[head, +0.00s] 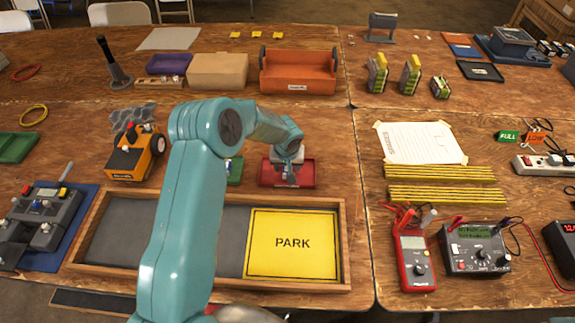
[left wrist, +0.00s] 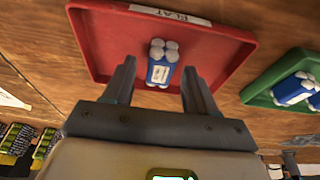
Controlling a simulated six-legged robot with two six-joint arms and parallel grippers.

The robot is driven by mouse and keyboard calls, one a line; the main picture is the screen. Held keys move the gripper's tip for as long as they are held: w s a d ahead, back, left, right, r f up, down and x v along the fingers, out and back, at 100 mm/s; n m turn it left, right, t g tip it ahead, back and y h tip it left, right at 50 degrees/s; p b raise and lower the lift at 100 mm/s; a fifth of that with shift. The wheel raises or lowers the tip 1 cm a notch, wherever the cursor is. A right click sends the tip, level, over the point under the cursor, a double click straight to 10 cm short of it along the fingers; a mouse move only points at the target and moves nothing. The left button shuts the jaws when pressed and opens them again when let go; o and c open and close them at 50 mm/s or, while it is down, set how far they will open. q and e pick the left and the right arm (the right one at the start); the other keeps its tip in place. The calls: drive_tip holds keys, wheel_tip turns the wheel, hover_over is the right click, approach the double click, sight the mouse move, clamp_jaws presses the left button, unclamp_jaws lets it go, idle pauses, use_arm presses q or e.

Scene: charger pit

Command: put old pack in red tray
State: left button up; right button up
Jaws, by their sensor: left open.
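The red tray (head: 312,177) stands behind the bordered PARK area in the head view. In the left wrist view the red tray (left wrist: 110,50) carries a label that reads FLAT. A blue pack with white rounded cell ends (left wrist: 161,73) lies in it. My left gripper (head: 290,181) is over the red tray. Its open fingers (left wrist: 153,82) point down into the tray, one on each side of the pack's near end, with gaps visible. In the head view my gripper hides this pack. My right gripper is not in view.
A green tray (head: 235,181) stands left of the red tray, partly behind my arm. Another blue pack (left wrist: 294,91) lies in it. An orange wheeled robot (head: 133,157) stands further left. A yellow PARK plate (head: 293,243) is in front. An orange bin (head: 299,75) stands behind.

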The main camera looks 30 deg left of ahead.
use_arm(q)
drive_tip(key=shift+r, duration=0.55)
drive_tip(key=b+v, duration=0.1)
drive_tip(key=v, duration=1)
drive_tip(key=shift+s+d+r, duration=0.1)
drive_tip(key=shift+s, duration=0.05)
